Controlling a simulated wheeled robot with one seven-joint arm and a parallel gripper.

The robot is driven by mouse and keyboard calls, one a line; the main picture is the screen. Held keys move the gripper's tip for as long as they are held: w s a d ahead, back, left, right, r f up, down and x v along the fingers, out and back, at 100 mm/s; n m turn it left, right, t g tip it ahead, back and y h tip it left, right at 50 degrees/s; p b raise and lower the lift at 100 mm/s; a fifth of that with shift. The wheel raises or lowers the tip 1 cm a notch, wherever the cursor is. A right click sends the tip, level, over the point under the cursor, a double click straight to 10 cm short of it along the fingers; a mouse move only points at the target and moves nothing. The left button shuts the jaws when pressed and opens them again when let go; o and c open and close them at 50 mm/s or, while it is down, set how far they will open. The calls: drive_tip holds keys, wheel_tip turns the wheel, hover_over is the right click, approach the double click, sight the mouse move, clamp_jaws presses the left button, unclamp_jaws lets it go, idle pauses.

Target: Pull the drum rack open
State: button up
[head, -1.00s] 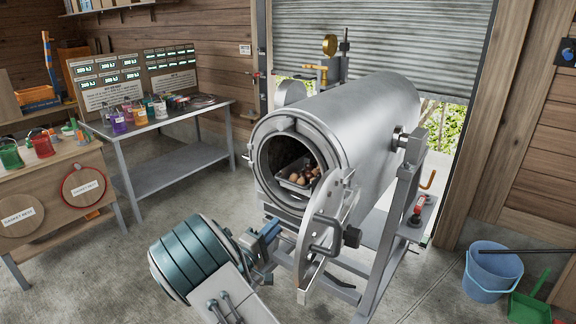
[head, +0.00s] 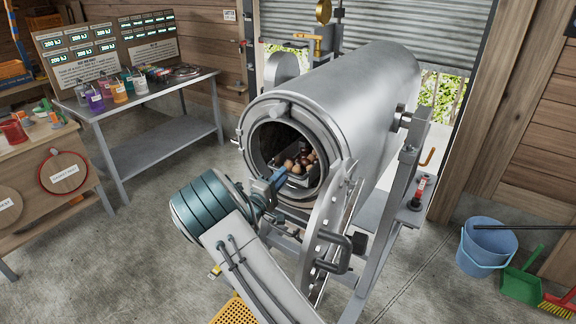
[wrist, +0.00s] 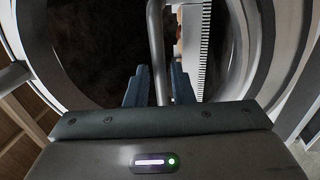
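The drum (head: 345,90) is a large grey metal cylinder on a frame. Its round door (head: 328,235) is swung open to the right of the mouth. The drum rack (head: 304,180), a metal tray holding brown chestnuts, sits inside the mouth. My gripper (head: 280,178) reaches into the mouth at the rack's front left. In the wrist view, my two blue fingers (wrist: 158,86) stand either side of a vertical metal bar, the rack's handle (wrist: 156,45). The bar almost fills the gap; whether both fingers press on it is unclear. The rack's slotted edge (wrist: 195,50) shows to the right.
A bench (head: 146,102) with coloured containers stands at the left. A blue bucket (head: 487,247), green dustpan (head: 521,285) and red broom (head: 560,305) are at the right. A yellow perforated crate (head: 234,310) lies at the bottom. The floor left of the drum is clear.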

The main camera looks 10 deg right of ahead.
drive_tip(key=shift+p+x, duration=0.4)
drive_tip(key=shift+x, duration=1.75)
